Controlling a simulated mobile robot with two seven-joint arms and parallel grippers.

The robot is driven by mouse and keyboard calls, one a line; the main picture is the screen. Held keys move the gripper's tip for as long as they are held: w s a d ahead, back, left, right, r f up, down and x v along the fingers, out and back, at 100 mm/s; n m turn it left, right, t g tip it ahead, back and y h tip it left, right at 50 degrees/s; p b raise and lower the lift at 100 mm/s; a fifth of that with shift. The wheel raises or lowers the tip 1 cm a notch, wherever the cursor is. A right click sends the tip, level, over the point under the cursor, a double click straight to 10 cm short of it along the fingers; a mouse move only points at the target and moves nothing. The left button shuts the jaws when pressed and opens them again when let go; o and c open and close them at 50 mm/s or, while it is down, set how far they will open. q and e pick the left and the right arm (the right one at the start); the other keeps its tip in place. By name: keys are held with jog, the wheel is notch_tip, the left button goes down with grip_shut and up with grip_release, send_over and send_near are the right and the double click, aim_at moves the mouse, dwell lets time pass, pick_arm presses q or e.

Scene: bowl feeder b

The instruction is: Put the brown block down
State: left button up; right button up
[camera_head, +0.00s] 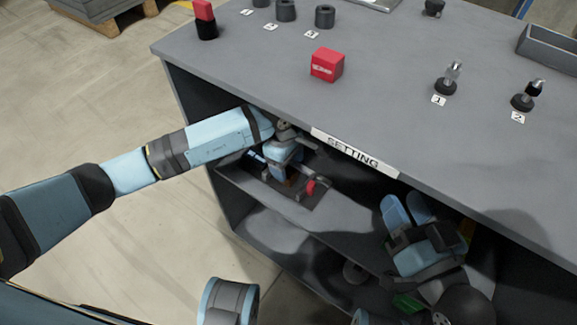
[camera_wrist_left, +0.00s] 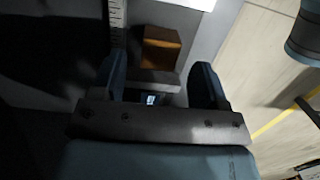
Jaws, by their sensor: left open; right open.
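The brown block (camera_wrist_left: 160,48) shows in the left wrist view, standing on a surface just ahead of my left gripper (camera_wrist_left: 159,62). It lies in line with the gap between the fingers, with space on both sides, so neither finger touches it. In the head view my left gripper (camera_head: 285,172) reaches down into the shelf compartment under the tabletop; the block is mostly hidden there. My right gripper (camera_head: 407,208) is open and empty, fingers pointing up, in front of the bench at the right.
The grey bench top (camera_head: 240,60) overhangs the shelf, with a SETTING label (camera_head: 354,153) on its front edge. A red box (camera_head: 327,65) and several dark cylinders stand on top. A small red part (camera_head: 311,187) lies on the shelf near my left gripper.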

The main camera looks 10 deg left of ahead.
pick_arm(q)
notch_tip(320, 180, up, 10)
jog(key=a+p, duration=0.1)
jog(key=p, duration=0.1)
jog(key=shift+w+a+f, duration=0.2)
jog(key=shift+w+f, duration=0.05)
pick_arm(e)
jog(key=shift+t, duration=0.9)
jog(key=r, duration=0.4)
jog(key=shift+s+d+r, duration=0.2)
jog(key=shift+r, duration=0.05)
